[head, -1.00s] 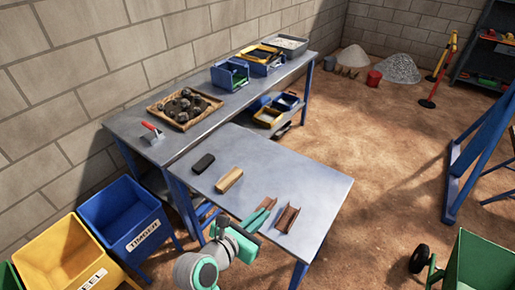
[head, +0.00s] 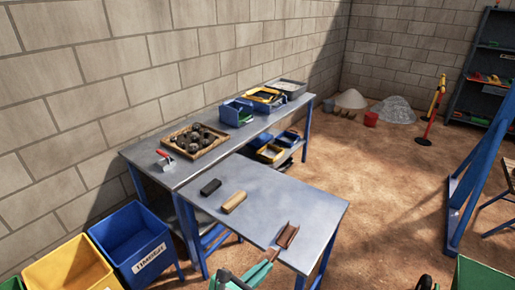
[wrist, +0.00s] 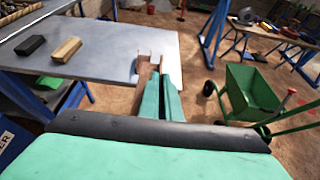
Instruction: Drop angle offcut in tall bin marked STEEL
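My gripper is well to the right of this bin.
The blue TIMBER bin (head: 130,240) stands between table and yellow bin. A green cart (wrist: 250,90) stands to the right.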

